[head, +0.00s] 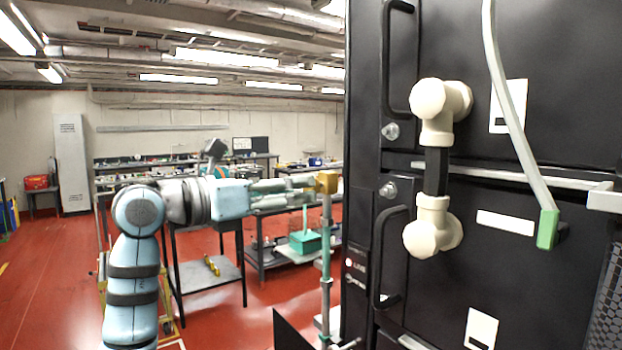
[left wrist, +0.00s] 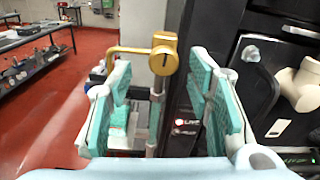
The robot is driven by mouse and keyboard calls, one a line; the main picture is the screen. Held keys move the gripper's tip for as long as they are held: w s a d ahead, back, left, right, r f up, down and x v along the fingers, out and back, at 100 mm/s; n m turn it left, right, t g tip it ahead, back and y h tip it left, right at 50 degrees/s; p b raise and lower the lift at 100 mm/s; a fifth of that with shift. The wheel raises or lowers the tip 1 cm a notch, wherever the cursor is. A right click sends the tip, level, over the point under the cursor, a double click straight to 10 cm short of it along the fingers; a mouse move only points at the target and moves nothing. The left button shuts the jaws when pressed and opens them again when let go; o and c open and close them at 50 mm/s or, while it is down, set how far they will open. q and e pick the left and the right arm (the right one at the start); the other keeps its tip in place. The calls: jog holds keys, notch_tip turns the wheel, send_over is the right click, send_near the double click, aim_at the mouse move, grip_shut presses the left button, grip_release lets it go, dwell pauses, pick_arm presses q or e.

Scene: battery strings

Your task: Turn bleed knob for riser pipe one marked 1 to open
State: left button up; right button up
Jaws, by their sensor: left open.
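A yellow brass bleed knob (head: 327,182) sits at the top of a slim upright riser pipe (head: 326,250) by the left edge of a black cabinet. In the left wrist view the knob (left wrist: 163,56) shows a dark slot on its round face, and a brass arm reaches left from it. I cannot read a number 1 on it. My left gripper (head: 298,186) points right toward the knob. In the left wrist view its teal-padded fingers (left wrist: 160,88) are open, one on each side of the pipe and knob, with gaps visible. My right gripper is not in view.
The black cabinet (head: 400,310) with handles fills the right side. Cream rounded joints (head: 433,238) stand before it. A small cabinet sign (left wrist: 185,121) reads LIVE. Workbenches (head: 205,275) stand behind my left arm. The red floor (head: 50,280) at left is mostly clear.

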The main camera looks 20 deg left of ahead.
pick_arm(q)
jog(key=x, duration=0.3)
jog(key=shift+w+d+r+p, duration=0.15)
jog(key=shift+d+p, duration=0.2)
jog(key=shift+d, duration=0.2)
jog(key=shift+w, duration=0.1)
jog(key=shift+a, duration=0.1)
jog(key=shift+w, duration=0.1)
jog(key=shift+c, duration=0.3)
